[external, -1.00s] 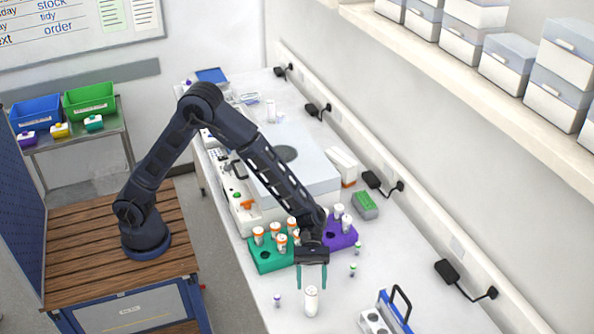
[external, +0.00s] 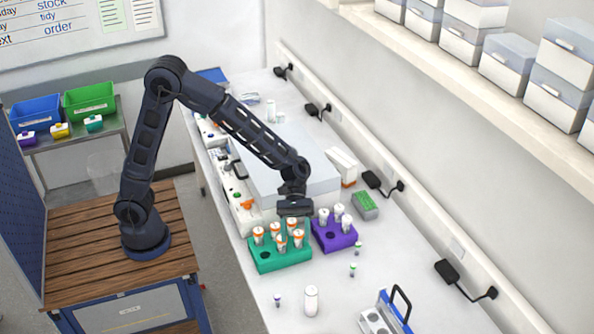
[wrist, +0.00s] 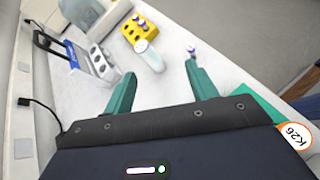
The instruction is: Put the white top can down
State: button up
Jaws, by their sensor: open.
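The white top can (external: 311,300) stands upright on the white bench near the bottom of the external view, in front of the green rack. It also shows in the wrist view (wrist: 151,57), beyond my fingertips. My gripper (external: 294,212) is raised over the back of the green rack, apart from the can. In the wrist view my two teal fingers (wrist: 160,72) are spread apart with nothing between them. In the external view the fingers are hard to make out against the green rack.
The green rack (external: 265,264) holds several orange-capped tubes; the purple rack (external: 328,241) holds white-capped ones. Small vials (external: 278,300) stand near the can. In the wrist view, a yellow rack (wrist: 133,33) stands beyond the can.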

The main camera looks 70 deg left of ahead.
jog(key=s+a+r+m+t+y, duration=0.3)
jog(key=s+a, duration=0.4)
jog(key=a, duration=0.6)
jog(key=s+a+r+m+t+y, duration=0.3)
jog(key=s+a, duration=0.5)
jog(key=a, duration=0.6)
jog(key=s+a+r+m+t+y, duration=0.3)
jog(key=s+a, duration=0.5)
jog(key=a, duration=0.5)
notch_tip(320, 180, up, 2)
jog(key=shift+s+a+r+m+y, duration=0.15)
jog(key=shift+s+m+y, duration=0.1)
jog(key=shift+m+y, duration=0.6)
jog(key=shift+o, duration=0.4)
jog(key=shift+r, duration=0.1)
